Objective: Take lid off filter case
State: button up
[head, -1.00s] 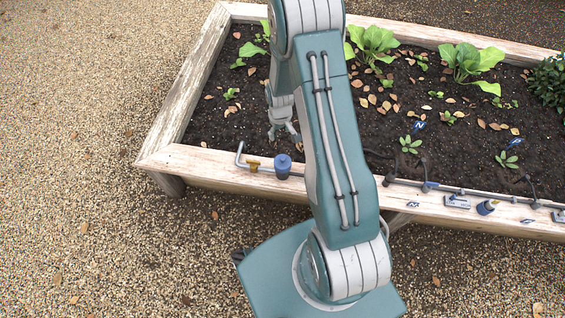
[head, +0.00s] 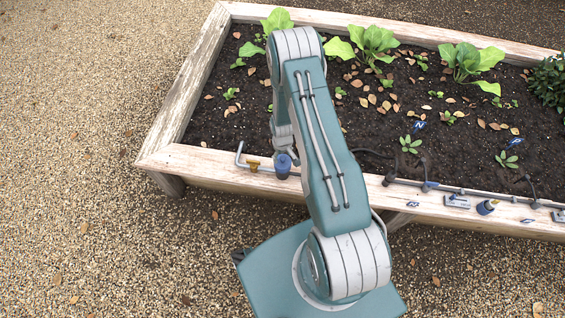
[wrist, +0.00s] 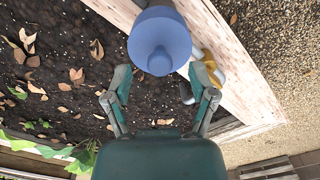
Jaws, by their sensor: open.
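The filter case (head: 282,172) is a small dark blue upright cylinder on the front plank of the raised bed, in line with a grey pipe. In the head view my gripper (head: 289,152) is just behind the case and partly hidden by my arm. I cannot tell whether a finger touches the lid.
A brass fitting (head: 253,165) and a bent grey pipe end (head: 239,153) sit left of the case. Soil with leafy plants (head: 373,42) lies behind. Gravel to the left is clear.

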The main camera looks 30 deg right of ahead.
aim_at(283, 162)
notch_tip(283, 162, down, 2)
jog(key=shift+f, duration=0.1)
grip_shut()
dwell(0.4)
